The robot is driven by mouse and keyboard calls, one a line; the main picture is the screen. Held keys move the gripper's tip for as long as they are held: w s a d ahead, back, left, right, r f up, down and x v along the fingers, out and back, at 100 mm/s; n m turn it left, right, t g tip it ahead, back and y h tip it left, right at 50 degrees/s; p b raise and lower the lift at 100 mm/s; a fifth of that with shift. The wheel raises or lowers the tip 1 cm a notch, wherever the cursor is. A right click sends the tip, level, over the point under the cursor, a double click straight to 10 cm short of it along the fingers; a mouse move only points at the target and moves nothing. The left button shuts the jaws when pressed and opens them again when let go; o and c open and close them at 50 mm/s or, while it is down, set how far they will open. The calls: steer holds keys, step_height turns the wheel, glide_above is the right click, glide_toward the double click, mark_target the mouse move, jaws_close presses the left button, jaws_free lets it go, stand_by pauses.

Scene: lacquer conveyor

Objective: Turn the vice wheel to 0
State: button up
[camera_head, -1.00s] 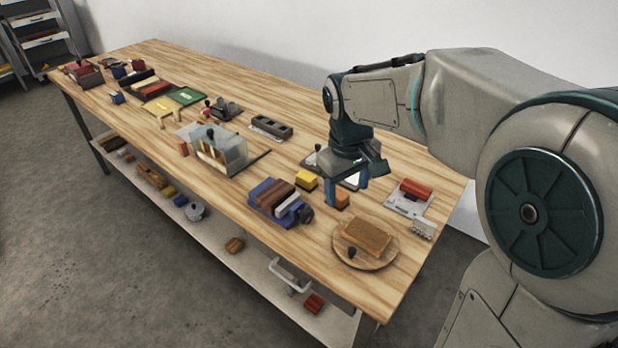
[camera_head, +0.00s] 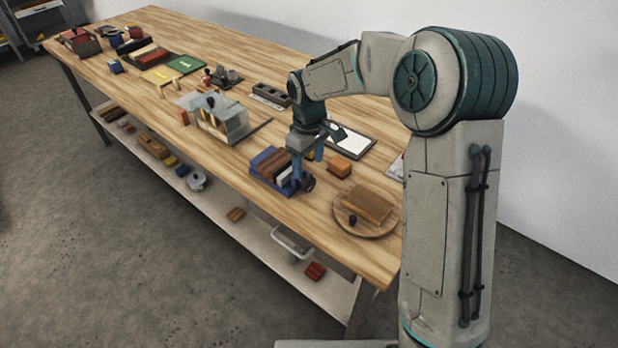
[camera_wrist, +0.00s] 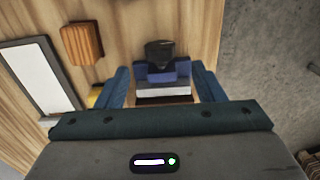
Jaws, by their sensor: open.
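The blue vice (camera_head: 261,179) stands near the table's front edge, with brown blocks and a white strip between its jaws. Its dark wheel (camera_head: 308,183) is at the right end. In the wrist view the wheel (camera_wrist: 160,55) is at the top centre, beyond the white strip (camera_wrist: 166,92) and the blue vice body (camera_wrist: 183,72). My gripper (camera_head: 306,168) is over the wheel end of the vice, pointing down. Its two blue fingers are open, one on each side of the vice in the wrist view (camera_wrist: 163,88). Nothing is held. I cannot read any number on the wheel.
An orange-brown block (camera_head: 339,166) and a round board (camera_head: 375,226) with a brown block lie to the right. A white-faced panel (camera_head: 346,139) lies behind. A clear-sided box (camera_head: 226,125) stands to the left. The front table edge is close.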

mark_target(309, 178)
step_height(309, 178, down, 6)
steer(key=shift+f, duration=0.25)
steer(key=c, duration=1)
